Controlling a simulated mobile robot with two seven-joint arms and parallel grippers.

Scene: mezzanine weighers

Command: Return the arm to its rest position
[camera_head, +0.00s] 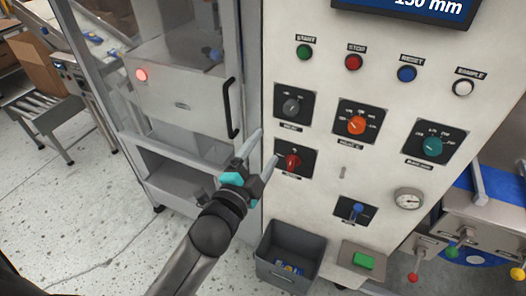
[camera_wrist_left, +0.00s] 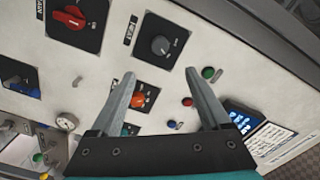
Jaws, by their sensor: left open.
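My left gripper (camera_head: 262,157) reaches in from the bottom of the head view and is open, with nothing between its fingers. It is in front of the control panel (camera_head: 330,215), just left of a red rotary knob (camera_head: 292,161). In the left wrist view the open fingers (camera_wrist_left: 167,105) point toward the panel, with an orange knob (camera_wrist_left: 139,99) seen between them. The same view shows the red knob (camera_wrist_left: 68,19) at upper left and a grey knob (camera_wrist_left: 160,45). I cannot tell whether a fingertip touches the panel. My right gripper is not in view.
A black door handle (camera_head: 231,108) stands out left of the panel. A grey bin (camera_head: 289,256) with small items sits below it, beside a green button box (camera_head: 363,261). Coloured ball-ended levers (camera_head: 414,277) stick out at lower right.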

